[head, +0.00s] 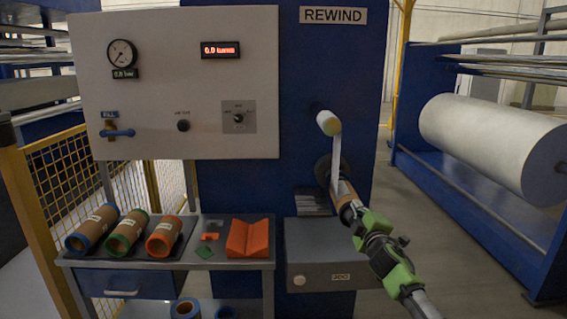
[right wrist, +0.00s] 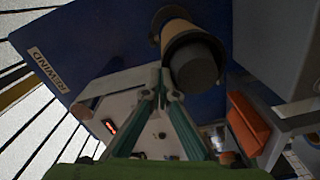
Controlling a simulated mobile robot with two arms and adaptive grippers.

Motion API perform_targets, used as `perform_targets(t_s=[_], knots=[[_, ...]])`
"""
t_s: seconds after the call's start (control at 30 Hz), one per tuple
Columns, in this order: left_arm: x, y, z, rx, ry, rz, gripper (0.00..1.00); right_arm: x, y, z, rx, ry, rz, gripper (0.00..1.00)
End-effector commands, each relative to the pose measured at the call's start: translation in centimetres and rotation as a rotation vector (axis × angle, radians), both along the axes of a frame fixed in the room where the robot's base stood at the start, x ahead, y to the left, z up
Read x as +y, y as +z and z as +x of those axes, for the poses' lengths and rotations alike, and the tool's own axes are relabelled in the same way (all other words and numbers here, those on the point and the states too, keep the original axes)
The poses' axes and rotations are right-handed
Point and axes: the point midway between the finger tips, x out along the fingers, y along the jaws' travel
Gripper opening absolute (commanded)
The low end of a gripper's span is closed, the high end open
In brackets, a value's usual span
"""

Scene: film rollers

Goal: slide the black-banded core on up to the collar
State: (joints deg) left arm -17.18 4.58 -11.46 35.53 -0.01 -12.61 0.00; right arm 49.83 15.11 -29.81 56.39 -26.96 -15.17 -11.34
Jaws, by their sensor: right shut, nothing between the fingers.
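A tan core (head: 344,194) sits around the shaft under the REWIND sign, with a dark edge at its near end. In the right wrist view the core (right wrist: 178,30) is around the shaft, whose grey end (right wrist: 196,68) sticks out towards me. A dark round part (head: 323,168), perhaps the collar, is at the machine face behind the core. I cannot tell whether the core touches it. My right gripper (head: 358,212) is shut and empty, close beside the near end of the core; its fingertips (right wrist: 163,78) point at the core's rim. My left gripper is not in view.
A white web runs from an upper roller (head: 328,122) down to the core. Blue-, green- and orange-ended cores lie on a side bench (head: 225,263) with an orange V-block (head: 248,238). A grey box (head: 325,240) stands below the shaft. A large white roll (head: 490,145) is at right.

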Motion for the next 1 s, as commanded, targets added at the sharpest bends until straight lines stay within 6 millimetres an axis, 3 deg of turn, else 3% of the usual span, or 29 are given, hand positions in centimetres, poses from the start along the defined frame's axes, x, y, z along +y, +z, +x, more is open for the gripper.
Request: perform_targets(t_s=[1.0], knots=[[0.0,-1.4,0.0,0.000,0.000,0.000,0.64,0.1,-0.1,1.5,0.000,0.000,0.001,0.00]])
